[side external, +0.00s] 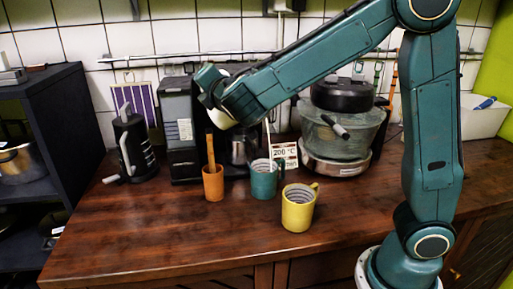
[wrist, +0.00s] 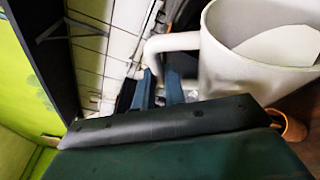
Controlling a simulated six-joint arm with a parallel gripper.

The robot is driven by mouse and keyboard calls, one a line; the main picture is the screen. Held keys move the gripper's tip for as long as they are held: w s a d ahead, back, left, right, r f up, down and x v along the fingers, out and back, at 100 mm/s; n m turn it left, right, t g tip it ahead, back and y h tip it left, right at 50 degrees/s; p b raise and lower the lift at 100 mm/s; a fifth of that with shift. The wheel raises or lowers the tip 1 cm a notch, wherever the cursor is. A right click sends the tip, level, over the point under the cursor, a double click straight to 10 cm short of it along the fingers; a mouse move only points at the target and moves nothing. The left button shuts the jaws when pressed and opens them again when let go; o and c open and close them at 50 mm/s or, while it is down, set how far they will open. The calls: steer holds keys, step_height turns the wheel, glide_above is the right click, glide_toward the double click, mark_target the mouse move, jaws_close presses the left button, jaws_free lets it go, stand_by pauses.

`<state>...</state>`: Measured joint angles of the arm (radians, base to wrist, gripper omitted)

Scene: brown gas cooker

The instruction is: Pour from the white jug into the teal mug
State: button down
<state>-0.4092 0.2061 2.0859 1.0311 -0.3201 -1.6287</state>
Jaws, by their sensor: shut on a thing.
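The white jug (wrist: 225,75) fills the right of the wrist view, with its wide mouth and pale inside showing. My gripper (wrist: 160,88) is shut on its handle. In the side external view my gripper (side external: 208,82) is held high above the counter, left of the teal mug. Only pale parts show around my wrist there, so I cannot make out the jug's outline or tilt. The teal mug (side external: 264,182) stands upright on the counter, below and to the right of my gripper, apart from it. The mug's contents cannot be made out.
A yellow mug (side external: 298,212) stands in front of the teal mug. An orange cup (side external: 213,186) with a wooden utensil stands to its left. A black kettle (side external: 133,148), a dark coffee machine (side external: 178,125) and a large pot (side external: 340,135) stand behind. The front left counter is clear.

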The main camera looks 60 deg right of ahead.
steer(key=shift+s+r, duration=0.1)
steer(key=shift+r, duration=0.15)
stand_by(0.7)
steer(key=shift+w+a+f+n+g, duration=0.1)
steer(key=shift+w+f+n+g, duration=0.15)
steer(key=shift+f, duration=0.25)
steer(key=shift+w+a+f+n+g, duration=0.1)
steer(key=shift+f+n, duration=0.25)
steer(key=shift+f, duration=0.15)
steer(key=shift+w+a+n+g, duration=0.25)
steer(key=shift+w+n+g, duration=0.15)
steer(key=shift+n, duration=0.3)
steer(key=shift+w, duration=0.1)
steer(key=shift+w+a, duration=0.15)
steer(key=shift+w+a+f+n+g+h, duration=0.1)
steer(key=shift+w+a+f+n+g, duration=0.45)
steer(key=shift+n, duration=0.25)
steer(key=shift+w+a+f+n+g+h, duration=0.1)
steer(key=shift+w+a+f+n+g, duration=0.2)
steer(key=shift+w+n+g, duration=0.4)
steer(key=shift+w+a+f+n+g+h, duration=0.1)
steer(key=shift+w+a+f+n+g, duration=0.35)
steer(key=shift+n, duration=0.45)
